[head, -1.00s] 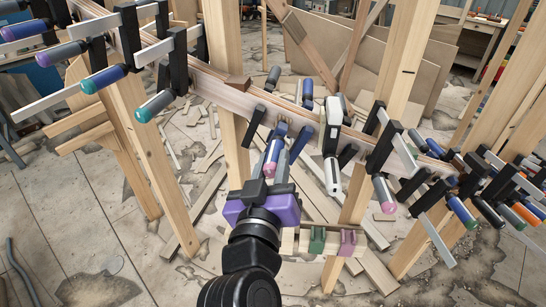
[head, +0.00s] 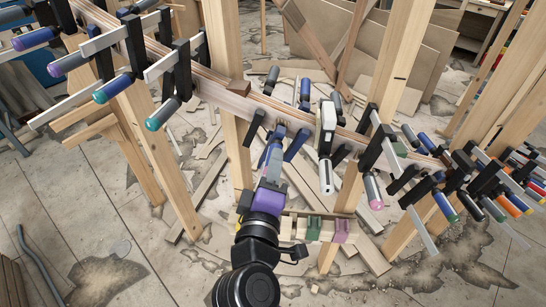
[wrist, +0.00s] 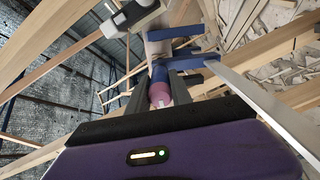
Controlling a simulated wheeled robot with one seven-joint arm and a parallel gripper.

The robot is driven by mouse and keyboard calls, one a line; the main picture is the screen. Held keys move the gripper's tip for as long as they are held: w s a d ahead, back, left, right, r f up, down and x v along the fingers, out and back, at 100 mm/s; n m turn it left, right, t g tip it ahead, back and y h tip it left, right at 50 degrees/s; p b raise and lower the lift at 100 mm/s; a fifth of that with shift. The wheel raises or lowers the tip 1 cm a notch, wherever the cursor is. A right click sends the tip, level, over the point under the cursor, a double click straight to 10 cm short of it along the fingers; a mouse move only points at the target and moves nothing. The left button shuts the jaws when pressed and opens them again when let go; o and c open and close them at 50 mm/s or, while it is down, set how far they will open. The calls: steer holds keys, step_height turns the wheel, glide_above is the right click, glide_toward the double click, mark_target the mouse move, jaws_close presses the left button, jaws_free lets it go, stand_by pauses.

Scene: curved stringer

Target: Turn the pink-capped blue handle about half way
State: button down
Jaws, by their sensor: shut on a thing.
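The pink-capped blue handle (wrist: 161,88) shows in the wrist view between the two dark fingers of my gripper (wrist: 160,92), with its pink cap toward the camera. My gripper is shut on it. In the head view my gripper (head: 271,163) reaches up to the clamp (head: 279,132) at the middle of the curved wooden beam. There the gripper and its purple body hide most of the handle and its cap.
Another pink-capped handle (head: 374,192) hangs to the right, past a white-and-black clamp (head: 327,145). Several teal- and purple-capped clamps (head: 160,112) crowd the beam's left end. Wooden posts (head: 228,80) stand close by. Green and pink blocks (head: 314,229) sit below, right of my wrist.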

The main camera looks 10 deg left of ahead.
steer(key=shift+r+n+p, duration=0.1)
steer(key=shift+n+p, duration=0.85)
steer(key=shift+n, duration=0.55)
steer(key=c, duration=1.1)
jaws_free()
steer(key=shift+c, duration=0.2)
steer(key=s+b, duration=0.1)
steer(key=s, duration=0.6)
steer(key=shift+s+a+b, duration=0.2)
steer(key=shift+s+b, duration=0.2)
